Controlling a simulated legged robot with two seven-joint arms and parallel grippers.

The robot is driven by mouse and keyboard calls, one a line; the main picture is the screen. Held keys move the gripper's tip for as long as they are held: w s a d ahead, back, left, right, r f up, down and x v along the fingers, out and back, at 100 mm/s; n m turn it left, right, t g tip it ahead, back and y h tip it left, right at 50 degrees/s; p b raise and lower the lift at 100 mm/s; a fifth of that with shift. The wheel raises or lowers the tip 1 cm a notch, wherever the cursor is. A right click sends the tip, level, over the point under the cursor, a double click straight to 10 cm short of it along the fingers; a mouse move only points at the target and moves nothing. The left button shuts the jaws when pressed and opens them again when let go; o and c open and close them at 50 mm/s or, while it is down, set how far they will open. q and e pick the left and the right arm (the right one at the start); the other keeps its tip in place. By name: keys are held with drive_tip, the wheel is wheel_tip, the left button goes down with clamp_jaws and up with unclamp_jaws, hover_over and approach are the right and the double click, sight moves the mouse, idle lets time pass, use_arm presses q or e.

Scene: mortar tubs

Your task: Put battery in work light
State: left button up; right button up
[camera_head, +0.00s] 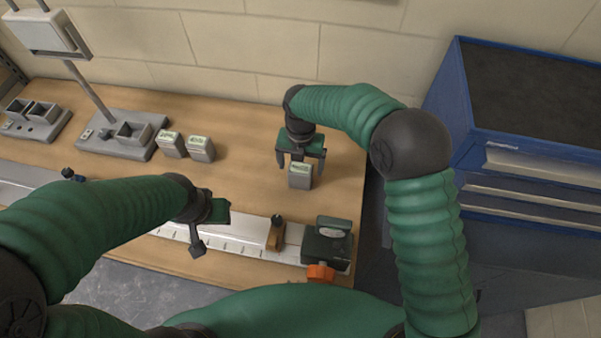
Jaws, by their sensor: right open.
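A grey battery (300,180) with a green-and-white label stands on the wooden bench at the right. My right gripper (300,163) is over it, open, with its fingers at the battery's upper part. Two similar batteries (171,144) (202,149) stand side by side left of it. A work light (41,32) on a pole rises from a grey base (123,134) with an open square socket. My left gripper (200,232) is above the metal rail; its finger gap is not clear.
A second grey base (36,118) with sockets stands at the far left. A metal rail (235,236) with a dark green block (327,243) and an orange part runs along the front edge. A blue drawer cabinet (510,150) stands right of the bench.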

drive_tip(key=shift+a+f, duration=0.1)
drive_tip(key=shift+f, duration=0.6)
drive_tip(key=shift+r, duration=0.1)
clamp_jaws()
